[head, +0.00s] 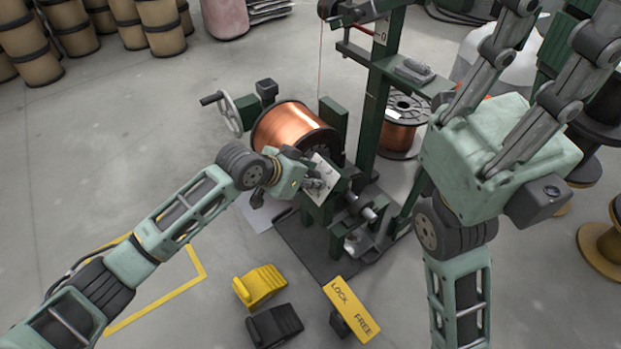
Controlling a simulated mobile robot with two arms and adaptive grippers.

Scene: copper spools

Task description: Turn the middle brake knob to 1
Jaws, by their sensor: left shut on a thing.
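My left gripper (316,184) is at the front of the green spool stand, shut on what appears to be a brake knob. The gripper hides most of the knob, so its pointer and setting cannot be read. A pale dial plate (327,168) shows partly behind the fingers, its marks too small to read. A copper spool (290,128) sits in the stand just behind. My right gripper (555,45) is raised at the upper right, its two fingers apart, with the tips at or past the picture's top edge. I see nothing between them.
A handwheel (229,115) juts left from the stand. A green post (376,95) rises behind it. A yellow pedal (259,285), a black pedal (274,325) and a yellow LOCK/FREE plate (351,309) are low in front. Another copper spool (398,137) stands behind.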

